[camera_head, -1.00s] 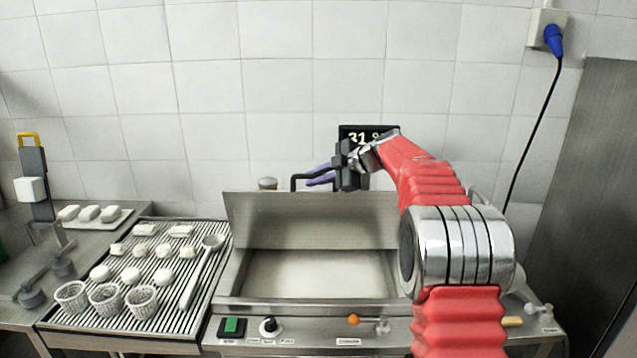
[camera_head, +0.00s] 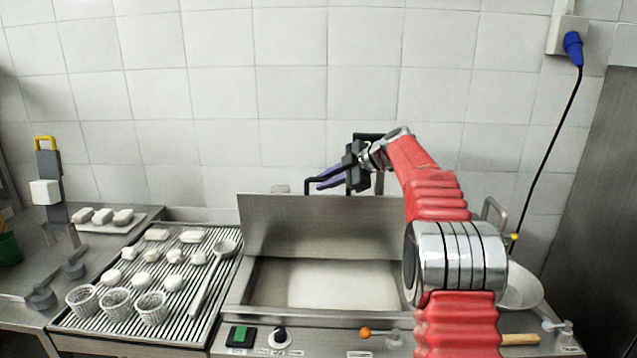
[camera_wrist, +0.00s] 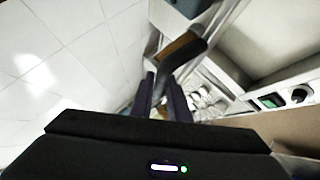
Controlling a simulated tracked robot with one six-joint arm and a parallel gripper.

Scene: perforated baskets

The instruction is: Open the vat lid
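The steel vat (camera_head: 262,288) stands in the middle of the counter. Its lid (camera_head: 320,226) is raised at the back and leans near upright, and pale contents show in the opening. A dark bar handle (camera_head: 308,181) rises above the lid's top edge. My gripper (camera_head: 322,180) is behind that edge, at the handle, with its purple fingers pointing left. In the wrist view the fingers of my gripper (camera_wrist: 160,80) are apart, and the dark handle (camera_wrist: 196,50) runs down to the gap between them. Whether they touch it is unclear.
A ribbed drainer (camera_head: 165,258) at the left holds several white pieces, a ladle (camera_head: 213,275) and perforated baskets (camera_head: 117,303). A white bowl (camera_head: 522,285) stands at the right, partly behind my arm. The tiled wall (camera_head: 230,100) is close behind the lid.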

